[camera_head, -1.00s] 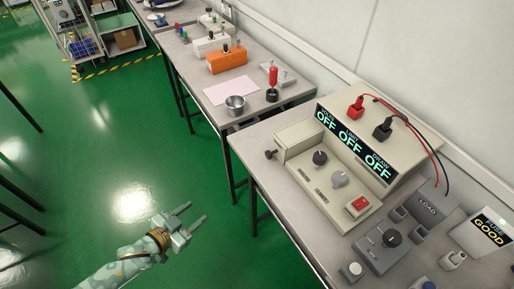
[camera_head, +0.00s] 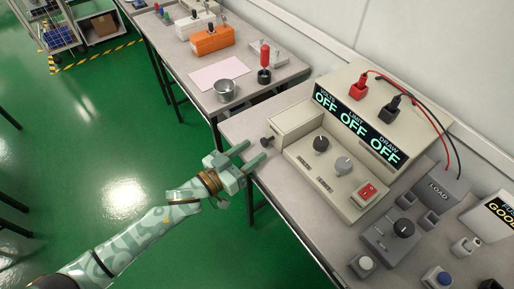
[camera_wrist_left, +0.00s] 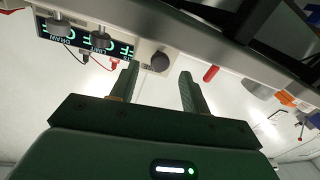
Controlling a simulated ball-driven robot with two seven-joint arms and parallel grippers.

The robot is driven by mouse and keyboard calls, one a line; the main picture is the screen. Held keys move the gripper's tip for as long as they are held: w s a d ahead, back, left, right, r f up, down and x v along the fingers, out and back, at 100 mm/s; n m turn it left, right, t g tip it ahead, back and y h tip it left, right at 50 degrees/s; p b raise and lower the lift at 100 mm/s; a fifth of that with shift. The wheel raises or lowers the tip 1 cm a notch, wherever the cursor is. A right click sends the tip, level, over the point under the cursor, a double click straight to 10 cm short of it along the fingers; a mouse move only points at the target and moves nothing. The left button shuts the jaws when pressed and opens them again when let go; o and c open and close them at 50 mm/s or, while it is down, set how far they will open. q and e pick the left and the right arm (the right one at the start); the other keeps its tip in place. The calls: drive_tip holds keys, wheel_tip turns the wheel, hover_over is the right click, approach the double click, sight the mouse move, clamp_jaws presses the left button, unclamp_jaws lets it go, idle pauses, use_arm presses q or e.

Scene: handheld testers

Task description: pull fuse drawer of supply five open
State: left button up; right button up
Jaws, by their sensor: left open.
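The beige supply (camera_head: 330,165) stands on the near bench, its display reading OFF three times. A dark round knob (camera_head: 266,141) sticks out from its left side; I take it for the fuse drawer's pull. My left gripper (camera_head: 251,153) is open and empty, just left of and a little below the knob in the head view. In the left wrist view the knob (camera_wrist_left: 160,61) appears between the two fingertips (camera_wrist_left: 158,73), and I see no contact. The drawer's seam is too small to make out. My right gripper is not in view.
Red and black leads run from the supply's top to the load box (camera_head: 443,187). A dial box (camera_head: 393,234) and small buttons sit at the right. A metal cup (camera_head: 225,91) and red-handled tool (camera_head: 264,62) stand on the far bench. Green floor is free at left.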

use_arm(q)
drive_tip(key=shift+b+x, duration=0.3)
drive_tip(key=shift+x, duration=1.15)
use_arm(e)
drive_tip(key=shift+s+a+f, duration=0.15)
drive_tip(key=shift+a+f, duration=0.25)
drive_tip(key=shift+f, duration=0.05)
